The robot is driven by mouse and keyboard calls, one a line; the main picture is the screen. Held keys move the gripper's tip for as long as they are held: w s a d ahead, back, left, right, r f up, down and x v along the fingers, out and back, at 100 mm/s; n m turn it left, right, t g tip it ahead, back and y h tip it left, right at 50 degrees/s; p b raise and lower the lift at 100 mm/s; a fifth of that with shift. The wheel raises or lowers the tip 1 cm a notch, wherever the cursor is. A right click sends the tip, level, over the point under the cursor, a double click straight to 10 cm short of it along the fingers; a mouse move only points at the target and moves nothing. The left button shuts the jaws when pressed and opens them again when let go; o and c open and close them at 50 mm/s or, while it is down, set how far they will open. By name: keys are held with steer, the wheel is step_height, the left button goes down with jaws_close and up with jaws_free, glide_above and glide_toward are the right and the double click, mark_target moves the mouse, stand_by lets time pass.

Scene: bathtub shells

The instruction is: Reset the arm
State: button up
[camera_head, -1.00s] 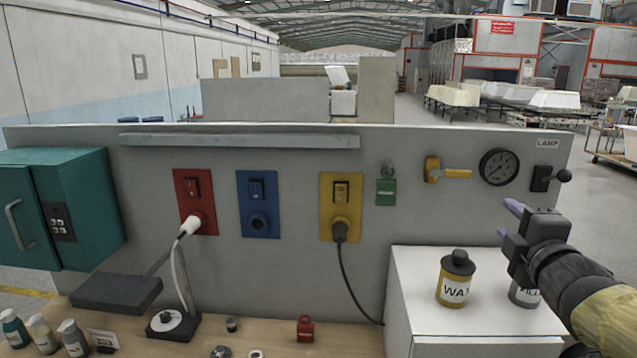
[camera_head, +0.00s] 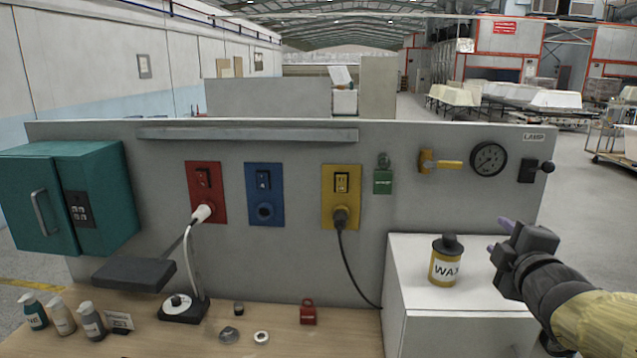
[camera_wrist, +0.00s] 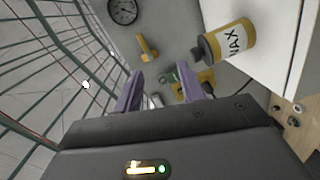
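My gripper (camera_head: 499,239) is at the right in the head view, raised beside the white cabinet and in front of the panel. Its two purple fingers are apart with nothing between them in the wrist view (camera_wrist: 160,88). A yellow WAX can (camera_head: 445,262) stands upright on the white cabinet (camera_head: 405,288), left of my gripper and apart from it. The can also shows in the wrist view (camera_wrist: 228,44), to the right of the fingers. The grey can seen earlier is hidden behind my gripper and forearm in the head view.
A grey panel (camera_head: 300,250) carries red (camera_head: 204,180), blue (camera_head: 263,185) and yellow (camera_head: 341,182) sockets, a yellow valve (camera_head: 440,164), a gauge (camera_head: 488,159) and a LAMP lever (camera_head: 530,170). A teal box (camera_head: 105,200) hangs left. Bottles, a lamp and a red padlock (camera_head: 308,312) are on the bench.

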steer(key=a+f+m+g, duration=0.2)
steer(key=f, duration=0.3)
steer(key=a+f+m+g, duration=0.2)
steer(key=f+m, duration=0.1)
steer(key=f, duration=0.2)
steer(key=s+a+f+m+g, duration=0.1)
steer(key=a+f+m+g, duration=0.1)
steer(key=f, duration=0.3)
steer(key=shift+m, duration=0.3)
steer(key=s+a+f+m+g+y, duration=0.2)
steer(key=s+a+f+m+g, duration=0.4)
steer(key=s+a+f+g, duration=0.2)
steer(key=s+a+f, duration=0.2)
steer(key=s+f, duration=0.2)
steer(key=f, duration=0.1)
steer(key=shift+s+a+f+m, duration=0.15)
steer(key=shift+s+f+m, duration=0.2)
steer(key=shift+m, duration=0.05)
steer(key=shift+w, duration=0.15)
